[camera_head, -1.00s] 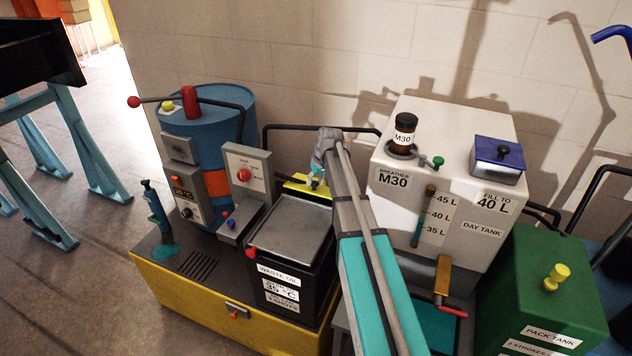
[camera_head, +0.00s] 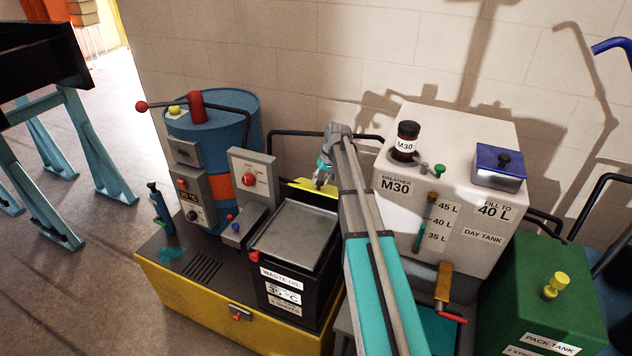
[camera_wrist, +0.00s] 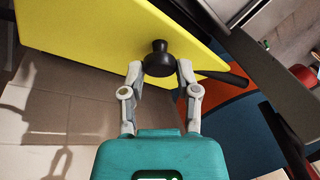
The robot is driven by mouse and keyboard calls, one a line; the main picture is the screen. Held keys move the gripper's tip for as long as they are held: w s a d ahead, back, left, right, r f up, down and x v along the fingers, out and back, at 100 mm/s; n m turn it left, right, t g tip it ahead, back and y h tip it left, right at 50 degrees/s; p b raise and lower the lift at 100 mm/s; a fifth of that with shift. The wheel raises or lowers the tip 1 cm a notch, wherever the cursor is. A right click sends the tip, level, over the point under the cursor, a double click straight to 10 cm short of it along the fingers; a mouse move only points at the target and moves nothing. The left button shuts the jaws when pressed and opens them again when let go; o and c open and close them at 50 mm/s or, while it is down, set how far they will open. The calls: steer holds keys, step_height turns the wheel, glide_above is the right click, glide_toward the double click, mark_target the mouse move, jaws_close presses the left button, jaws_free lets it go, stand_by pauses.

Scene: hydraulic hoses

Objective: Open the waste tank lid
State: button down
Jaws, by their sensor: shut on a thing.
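The waste tank (camera_head: 292,292) is a black box labelled waste oil, with a grey framed top (camera_head: 297,237). A yellow panel, seemingly its lid (camera_head: 300,184), shows as a narrow strip behind the tank's top, partly hidden by my arm. In the wrist view the yellow lid (camera_wrist: 95,32) fills the upper left and carries a black knob (camera_wrist: 159,47). My gripper (camera_wrist: 160,67) is shut on this knob, one finger on each side. In the head view my gripper (camera_head: 323,181) is at the lid's right part. The lid's exact tilt is unclear.
A blue drum (camera_head: 228,125) and a grey control box with a red button (camera_head: 250,180) stand left of the tank. The white day tank (camera_head: 440,225) stands close on the right, with a green pack tank (camera_head: 530,300) beyond. A wall is behind.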

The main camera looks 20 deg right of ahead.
mark_target(324, 186)
steer(key=shift+w+d+r, duration=0.3)
steer(key=shift+w+r, duration=0.05)
steer(key=shift+w, duration=0.05)
steer(key=shift+w+d+r+p, duration=0.8)
steer(key=shift+w+d+p, duration=0.1)
steer(key=shift+w+d, duration=0.15)
steer(key=shift+w+d+r, duration=0.2)
steer(key=shift+w+d, duration=0.25)
steer(key=shift+d, duration=0.1)
steer(key=shift+w+d+f, duration=0.2)
steer(key=shift+w+d, duration=0.35)
steer(key=shift+d, duration=0.05)
steer(key=c, duration=1.3)
jaws_free()
steer(key=shift+d+f, duration=0.15)
steer(key=shift+d, duration=0.05)
steer(key=o, duration=0.5)
steer(key=shift+s+a, duration=0.1)
steer(key=shift+a, duration=0.2)
steer(key=o, duration=0.4)
steer(key=shift+o, duration=0.2)
